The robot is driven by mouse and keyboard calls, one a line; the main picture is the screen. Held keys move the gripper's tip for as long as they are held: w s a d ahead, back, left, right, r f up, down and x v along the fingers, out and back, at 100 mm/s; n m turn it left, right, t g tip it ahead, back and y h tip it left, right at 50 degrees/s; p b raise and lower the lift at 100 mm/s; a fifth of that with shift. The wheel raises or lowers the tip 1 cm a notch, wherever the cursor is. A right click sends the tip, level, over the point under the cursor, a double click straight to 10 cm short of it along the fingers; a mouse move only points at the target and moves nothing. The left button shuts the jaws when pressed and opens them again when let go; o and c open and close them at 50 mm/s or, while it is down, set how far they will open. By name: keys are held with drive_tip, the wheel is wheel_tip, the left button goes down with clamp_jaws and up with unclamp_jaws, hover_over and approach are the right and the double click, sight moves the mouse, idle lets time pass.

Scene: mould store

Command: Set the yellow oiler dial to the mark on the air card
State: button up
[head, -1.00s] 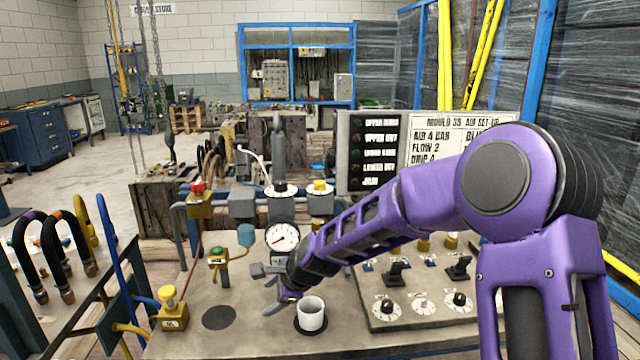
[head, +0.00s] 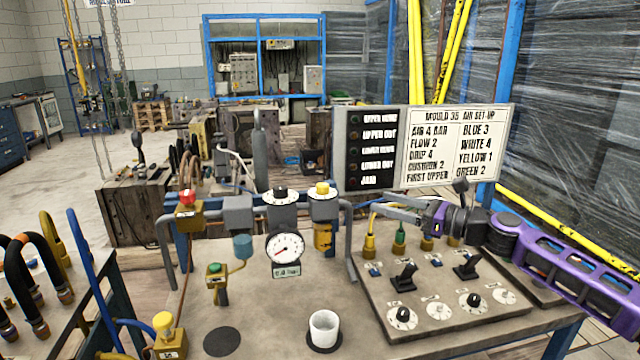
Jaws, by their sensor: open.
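The oiler dial is a yellow knob (head: 322,188) on a white ring, atop a unit with a yellow bowl (head: 323,238). Its setting is too small to read. The air card (head: 458,146) stands behind the bench; it reads air 4 bar, flow 2, drip 4, cushion 2, blue 3, white 4, yellow 1, green 2. My gripper (head: 382,205) is open and empty, to the right of the oiler and apart from it, fingers pointing left in front of the card's lower edge.
A black-knobbed dial (head: 280,194) and a pressure gauge (head: 285,248) are left of the oiler. A white cup (head: 324,328) stands on the bench front. A panel at right carries black levers (head: 403,278), small dials (head: 402,317) and coloured fittings (head: 370,246). The bench middle is mostly clear.

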sight(323, 185)
drive_tip(key=x, duration=1.7)
clamp_jaws()
